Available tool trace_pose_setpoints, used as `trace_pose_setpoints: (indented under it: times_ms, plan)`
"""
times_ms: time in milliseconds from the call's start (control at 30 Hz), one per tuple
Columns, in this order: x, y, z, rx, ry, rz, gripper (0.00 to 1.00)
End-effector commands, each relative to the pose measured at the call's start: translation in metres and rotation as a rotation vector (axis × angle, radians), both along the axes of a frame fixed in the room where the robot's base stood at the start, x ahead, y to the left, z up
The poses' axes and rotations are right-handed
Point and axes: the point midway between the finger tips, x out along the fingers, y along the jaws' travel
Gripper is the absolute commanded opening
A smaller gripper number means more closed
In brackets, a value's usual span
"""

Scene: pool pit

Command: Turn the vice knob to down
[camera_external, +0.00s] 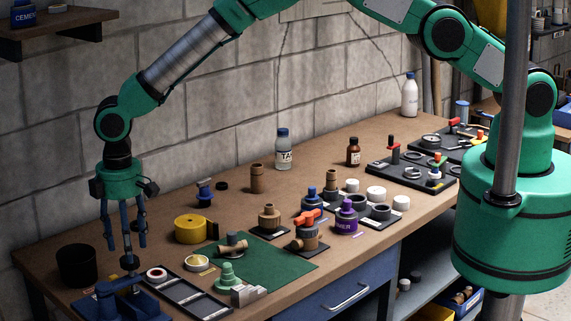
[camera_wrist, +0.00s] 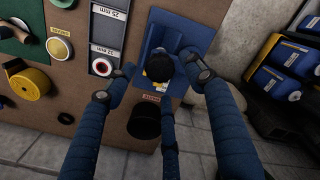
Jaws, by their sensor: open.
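The blue vice (camera_external: 118,304) stands at the front left corner of the workbench. It also shows in the wrist view (camera_wrist: 153,38), with a round black knob (camera_wrist: 159,67) on it. The knob (camera_external: 130,262) sits just below my fingers in the external view. My gripper (camera_external: 123,243) points down above the vice, its blue fingers spread and empty. In the wrist view my gripper (camera_wrist: 161,74) has its fingers around the knob's outline. Whether any finger touches the knob I cannot tell. The vice's lower part is cut off by the external picture's edge.
A black cup (camera_external: 76,265) stands close left of the vice. A labelled sorting tray (camera_external: 188,296) lies close on its right. A yellow tape roll (camera_external: 190,229), a green mat (camera_external: 262,258) and several fittings crowd the bench. The block wall (camera_external: 60,150) runs behind.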

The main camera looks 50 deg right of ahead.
Motion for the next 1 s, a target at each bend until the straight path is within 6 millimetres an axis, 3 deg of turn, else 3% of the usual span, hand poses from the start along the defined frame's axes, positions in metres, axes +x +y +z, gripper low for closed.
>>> trace_pose_setpoints:
  times_ms: [300,700,933,1000]
  plan:
    - [0.000,0.000,-0.028,0.000,0.000,0.000,0.54]
    - [0.000,0.000,-0.032,0.001,0.000,0.000,0.54]
    - [0.000,0.000,-0.032,0.000,0.000,0.000,0.10]
    - [0.000,0.000,-0.032,0.000,0.000,0.000,0.09]
